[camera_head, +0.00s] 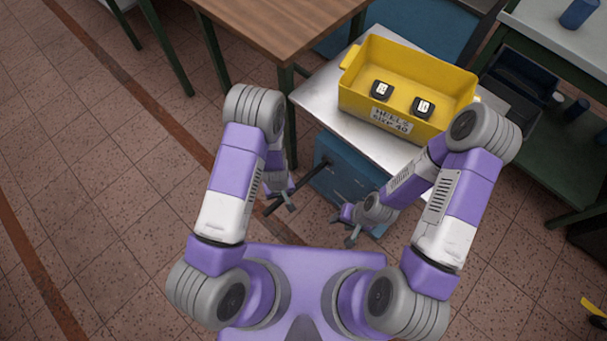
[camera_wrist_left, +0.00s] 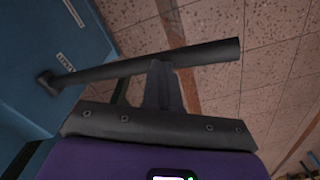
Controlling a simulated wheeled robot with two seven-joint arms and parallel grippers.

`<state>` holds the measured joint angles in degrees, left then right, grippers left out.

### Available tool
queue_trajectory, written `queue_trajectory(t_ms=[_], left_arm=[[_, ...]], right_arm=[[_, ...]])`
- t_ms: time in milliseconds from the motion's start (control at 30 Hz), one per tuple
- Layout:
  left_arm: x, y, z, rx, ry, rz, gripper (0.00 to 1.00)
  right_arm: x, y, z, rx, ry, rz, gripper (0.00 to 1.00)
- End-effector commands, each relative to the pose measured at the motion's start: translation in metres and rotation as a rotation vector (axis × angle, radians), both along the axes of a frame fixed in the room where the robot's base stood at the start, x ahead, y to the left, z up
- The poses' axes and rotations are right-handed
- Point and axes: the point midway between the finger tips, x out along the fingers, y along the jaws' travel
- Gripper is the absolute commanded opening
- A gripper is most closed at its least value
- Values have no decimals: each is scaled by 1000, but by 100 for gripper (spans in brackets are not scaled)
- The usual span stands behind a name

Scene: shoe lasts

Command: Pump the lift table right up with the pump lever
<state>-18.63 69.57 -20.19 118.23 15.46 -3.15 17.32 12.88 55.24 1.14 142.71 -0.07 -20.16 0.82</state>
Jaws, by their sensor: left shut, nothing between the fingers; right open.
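The lift table has a bare metal top (camera_head: 318,98) and a blue body (camera_head: 345,182). Its dark pump lever (camera_head: 310,176) sticks out from the body toward the lower left. My left gripper (camera_head: 289,205) is shut and empty at the lever. In the left wrist view the lever (camera_wrist_left: 205,54) crosses just past the tips of the shut fingers (camera_wrist_left: 162,72), and the blue body (camera_wrist_left: 40,50) is at left. Whether the fingers touch the lever I cannot tell. My right gripper (camera_head: 351,236) is open and empty, low in front of the blue body.
A yellow bin (camera_head: 395,62) with two dark labelled pieces stands on the metal top. A wooden table (camera_head: 285,22) is behind at left, a bench (camera_head: 565,45) at right. Tiled floor (camera_head: 120,190) at left is free.

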Motion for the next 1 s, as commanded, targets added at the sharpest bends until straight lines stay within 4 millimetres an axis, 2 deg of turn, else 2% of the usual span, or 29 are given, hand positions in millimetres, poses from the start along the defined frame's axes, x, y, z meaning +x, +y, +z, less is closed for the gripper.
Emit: queue_trajectory(t_ms=[33,200,600,833,1000], left_arm=[[-4,3,-12,2,5,1,0],[-11,7,-30,3,10,1,0],[-14,8,-32,3,13,1,0],[-14,9,-60,2,11,1,0],[-11,8,-44,2,5,0,0]], right_arm=[[0,0,-9,0,0,0,47],[0,0,-23,0,0,0,47],[0,0,-24,0,0,0,47],[0,0,-45,0,0,0,47],[0,0,-30,0,0,0,47]])
